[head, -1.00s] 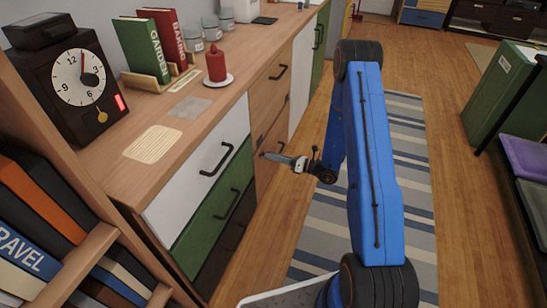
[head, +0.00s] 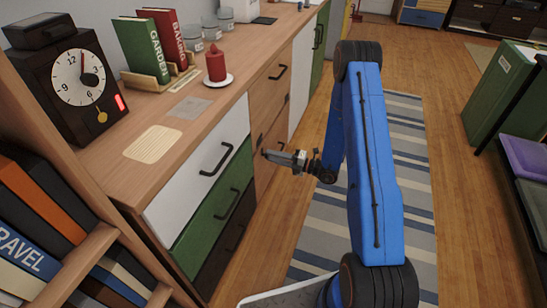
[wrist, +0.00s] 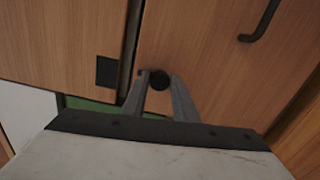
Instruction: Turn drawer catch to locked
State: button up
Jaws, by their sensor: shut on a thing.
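A small black plate (wrist: 107,72) sits on the wooden panel across the seam. My gripper (wrist: 159,85) has one grey finger on each side of the knob and is shut on it. The fingers hide part of the catch, and I cannot tell which way it points. In the head view my gripper (head: 270,153) is at the wooden drawer fronts, and the knob is hidden there.
A black handle (wrist: 262,20) stands out from the same wooden front. The white drawer (head: 198,175) and green drawer (head: 213,215) are left of my gripper. A red candle (head: 216,67) stands on the cabinet top. The striped rug (head: 315,235) is clear floor.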

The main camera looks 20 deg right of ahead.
jog(key=shift+m, duration=0.5)
jog(key=o, duration=1)
jog(key=shift+w, duration=0.1)
jog(key=shift+d, duration=0.15)
jog(key=v, duration=1.7)
